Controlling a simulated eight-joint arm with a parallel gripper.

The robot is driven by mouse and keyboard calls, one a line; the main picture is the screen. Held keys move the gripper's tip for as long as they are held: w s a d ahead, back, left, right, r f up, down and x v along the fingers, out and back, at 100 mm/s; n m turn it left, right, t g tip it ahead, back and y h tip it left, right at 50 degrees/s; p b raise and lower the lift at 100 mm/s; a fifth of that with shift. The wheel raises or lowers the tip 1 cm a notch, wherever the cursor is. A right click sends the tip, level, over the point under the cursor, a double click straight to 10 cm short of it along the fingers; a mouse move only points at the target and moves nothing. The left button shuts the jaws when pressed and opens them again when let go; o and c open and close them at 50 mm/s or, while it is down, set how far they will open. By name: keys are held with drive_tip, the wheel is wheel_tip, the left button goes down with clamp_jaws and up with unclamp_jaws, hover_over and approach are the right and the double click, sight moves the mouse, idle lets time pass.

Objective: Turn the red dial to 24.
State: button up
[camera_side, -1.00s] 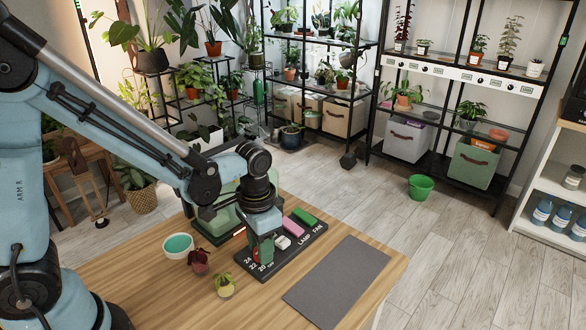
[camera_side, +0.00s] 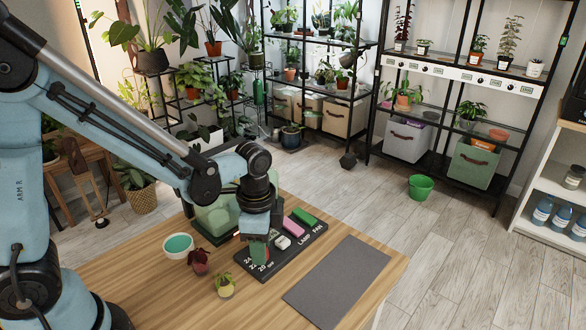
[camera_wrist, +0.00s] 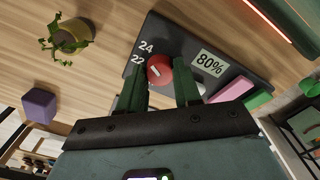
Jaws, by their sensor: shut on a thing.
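The red dial (camera_wrist: 160,69) sits on a black control panel (camera_wrist: 182,35); in the side view my gripper hides it. The panel's numbers 24 and 22 show beside the dial in the wrist view, and its white mark is too small to read surely against them. My gripper (camera_wrist: 161,72) has its green fingers on either side of the dial, shut on it. In the side view my gripper (camera_side: 259,258) points down over the left part of the panel (camera_side: 292,255).
The panel also holds a white switch (camera_side: 282,242), a pink block (camera_side: 293,225) and a green one (camera_side: 305,216). A bare grey mat (camera_side: 337,281) lies to the right.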

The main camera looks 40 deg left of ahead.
idle(0.4)
drive_tip(key=o, duration=0.8)
drive_tip(key=shift+c, duration=0.2)
drive_tip(key=shift+r, duration=0.15)
wheel_tip(320, 180, up, 12)
drive_tip(key=s+a+n+t, duration=0.4)
drive_tip(key=n+t, duration=0.3)
drive_tip(key=n, duration=0.3)
drive_tip(key=shift+a+f, duration=0.3)
drive_tip(key=shift+a, duration=0.35)
